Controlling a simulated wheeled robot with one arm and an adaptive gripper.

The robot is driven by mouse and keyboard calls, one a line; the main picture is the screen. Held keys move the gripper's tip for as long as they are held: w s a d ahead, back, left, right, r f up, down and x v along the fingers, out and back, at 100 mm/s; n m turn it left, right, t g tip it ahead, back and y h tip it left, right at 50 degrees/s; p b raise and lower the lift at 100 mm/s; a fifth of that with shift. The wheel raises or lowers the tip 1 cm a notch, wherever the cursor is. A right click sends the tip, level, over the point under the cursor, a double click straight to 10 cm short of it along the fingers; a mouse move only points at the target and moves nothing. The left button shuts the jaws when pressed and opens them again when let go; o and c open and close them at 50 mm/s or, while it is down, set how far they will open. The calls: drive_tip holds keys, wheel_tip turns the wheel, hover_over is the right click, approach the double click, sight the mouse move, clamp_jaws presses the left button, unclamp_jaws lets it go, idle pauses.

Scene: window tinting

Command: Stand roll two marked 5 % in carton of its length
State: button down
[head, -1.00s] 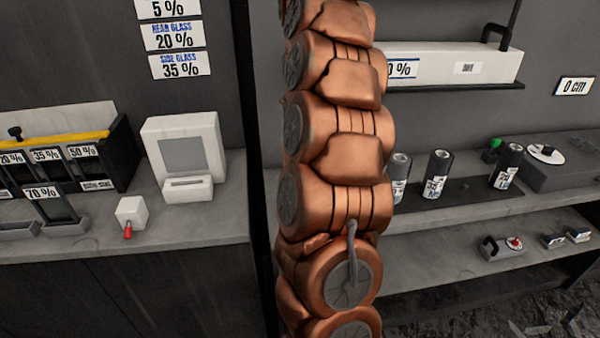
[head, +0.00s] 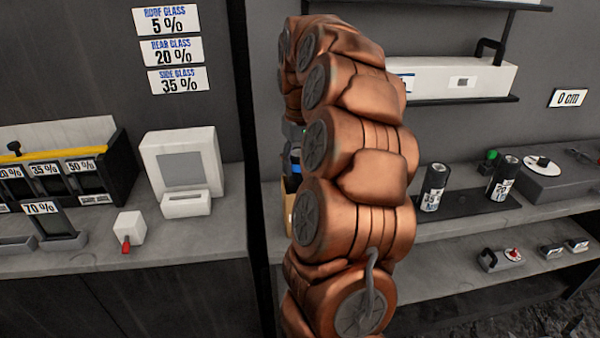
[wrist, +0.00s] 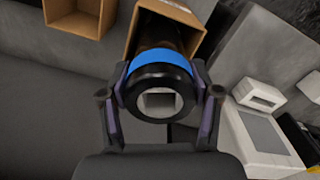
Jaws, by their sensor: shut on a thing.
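My gripper (wrist: 160,82) is shut on a black roll with a blue band (wrist: 150,72). The wrist view looks onto the roll's near end, with its hollow core. The roll's far part points into the mouth of a brown carton (wrist: 188,13); how deep it reaches is hidden. No mark on the held roll is readable. In the head view my arm hides most of the gripper; a sliver of blue and black roll (head: 292,172) shows above the tan carton edge (head: 288,217).
A second brown carton (wrist: 78,14) stands to the left in the wrist view. A white device (head: 180,170) stands on the left counter beside a slotted rack (head: 124,165). Dark rolls (head: 433,187) stand on the right shelf. A "0 cm" sign (head: 568,98) hangs right.

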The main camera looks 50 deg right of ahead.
sight(300, 174)
drive_tip(key=shift+a+f+p, duration=0.1)
drive_tip(key=shift+f+p, duration=0.3)
drive_tip(key=shift+f, duration=1.55)
drive_tip(key=shift+c, duration=1.2)
unclamp_jaws()
drive_tip(key=shift+r, duration=0.55)
wheel_tip(300, 174, up, 11)
drive_tip(key=b, duration=0.2)
